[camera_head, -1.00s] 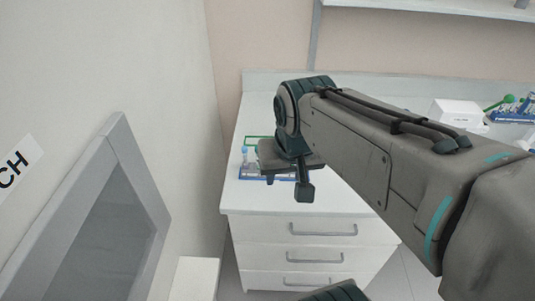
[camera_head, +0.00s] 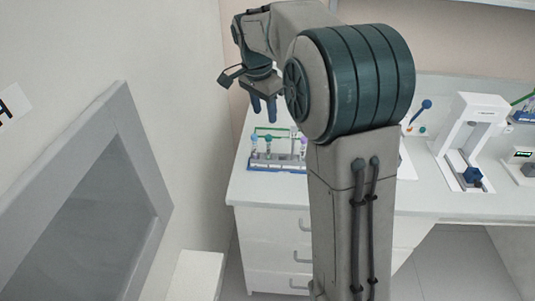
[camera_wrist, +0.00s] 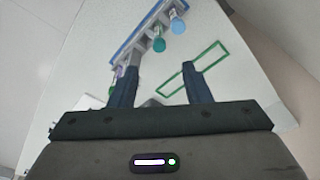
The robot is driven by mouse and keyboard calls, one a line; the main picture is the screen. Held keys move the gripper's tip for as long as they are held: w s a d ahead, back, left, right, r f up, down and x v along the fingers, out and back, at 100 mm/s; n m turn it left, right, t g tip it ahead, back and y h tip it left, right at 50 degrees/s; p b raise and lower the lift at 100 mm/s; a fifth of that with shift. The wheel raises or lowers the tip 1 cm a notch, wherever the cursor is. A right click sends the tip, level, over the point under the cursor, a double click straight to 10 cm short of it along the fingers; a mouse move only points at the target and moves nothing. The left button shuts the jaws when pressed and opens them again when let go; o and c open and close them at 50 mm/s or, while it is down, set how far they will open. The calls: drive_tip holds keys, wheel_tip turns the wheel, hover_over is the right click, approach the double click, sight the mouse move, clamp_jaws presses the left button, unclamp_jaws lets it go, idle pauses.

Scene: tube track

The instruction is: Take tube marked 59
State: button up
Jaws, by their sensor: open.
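A blue and white tube rack (camera_head: 278,162) stands on the white counter, with a few capped tubes in it. In the head view I see a light blue-capped tube (camera_head: 254,139), a teal-capped tube (camera_head: 268,141) and a purple-capped tube (camera_head: 304,142). In the wrist view the light blue cap (camera_wrist: 177,27) and teal cap (camera_wrist: 159,45) show, and a purple cap is partly behind the left finger. No number is readable on any tube. My gripper (camera_head: 263,108) is open and empty above the rack, fingers pointing down; it also shows in the wrist view (camera_wrist: 160,88).
A green rectangular frame (camera_wrist: 192,68) lies on the counter beside the rack. A white instrument (camera_head: 468,140) and a small device with a display (camera_head: 522,163) stand to the right. A grey-framed panel (camera_head: 90,200) and wall are close on the left.

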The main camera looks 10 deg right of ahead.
sight(268, 136)
drive_tip(key=f, duration=0.4)
drive_tip(key=d+f, duration=0.1)
drive_tip(key=f, duration=0.3)
drive_tip(key=w+f, duration=0.1)
drive_tip(key=f, duration=0.3)
drive_tip(key=shift+d+f+p, duration=0.1)
drive_tip(key=shift+d+p, duration=0.2)
drive_tip(key=shift+p, duration=0.05)
drive_tip(key=c, duration=0.9)
